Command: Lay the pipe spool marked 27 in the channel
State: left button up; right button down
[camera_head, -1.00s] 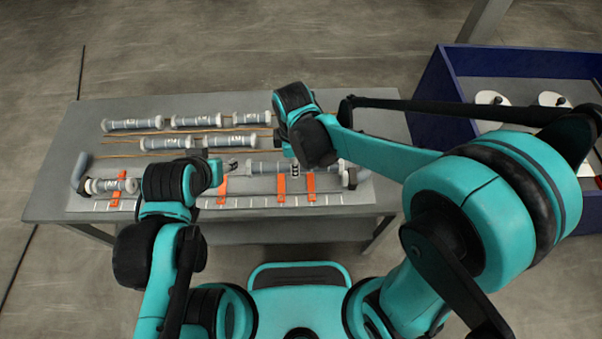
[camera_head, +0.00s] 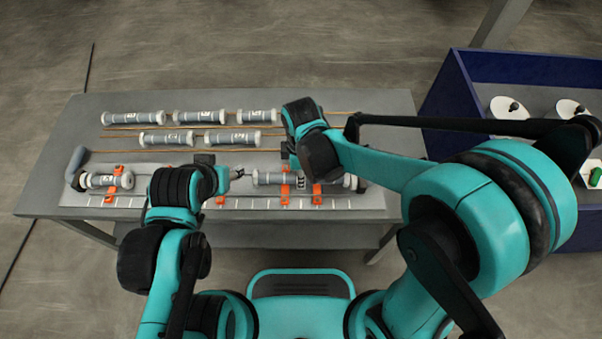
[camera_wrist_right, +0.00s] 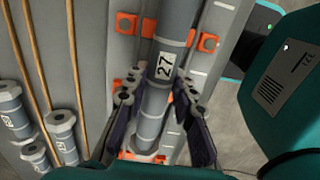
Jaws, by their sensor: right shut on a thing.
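The pipe spool marked 27 (camera_wrist_right: 163,70) is a grey cylinder with pale end collars. My right gripper (camera_wrist_right: 158,108) is shut on it, a finger on each side. In the head view this spool (camera_head: 275,178) lies lengthwise over the right part of the channel (camera_head: 235,203); I cannot tell whether it rests on the channel floor. Orange clips (camera_head: 317,194) show along the channel. Another grey spool (camera_head: 104,180) lies at the channel's left end. My left gripper (camera_head: 237,173) is by the left end of the held spool; its jaw state is unclear.
Several labelled spools (camera_head: 199,117) lie on thin brown rails at the back of the grey table (camera_head: 330,97). A dark blue crate (camera_head: 440,95) with white discs stands at the right. A grey elbow (camera_head: 76,160) stands at the channel's left end.

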jog(key=shift+f, duration=0.6)
jog(key=c, duration=1.2)
grip_release()
jog(key=shift+r, duration=0.1)
notch_tip(320, 180, up, 12)
jog(key=shift+f, duration=0.1)
